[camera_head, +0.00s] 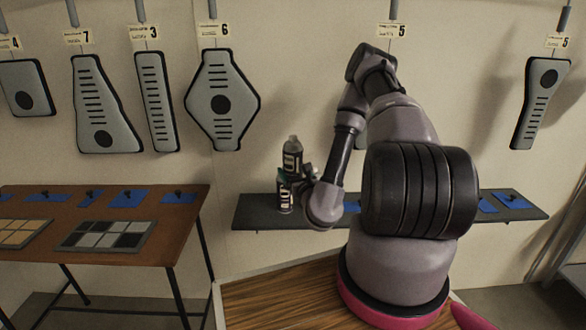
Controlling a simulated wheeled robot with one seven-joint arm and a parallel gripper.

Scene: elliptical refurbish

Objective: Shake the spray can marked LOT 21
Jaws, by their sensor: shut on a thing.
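A spray can (293,157) with a grey top and a dark label with pale marks is upright in my gripper (300,174), above the dark wall shelf (252,213). My gripper is shut on this can, and its fingers and wrist hide part of the can's lower end. A second can (285,196), with a greenish top and a dark label with pale marks, stands just below it at the shelf's left part. The two overlap in the picture, and I cannot tell how far apart they are. The lot numbers are too small to read.
A brown table (180,212) with blue pads and a tray of grey tiles (106,236) stands at the left.

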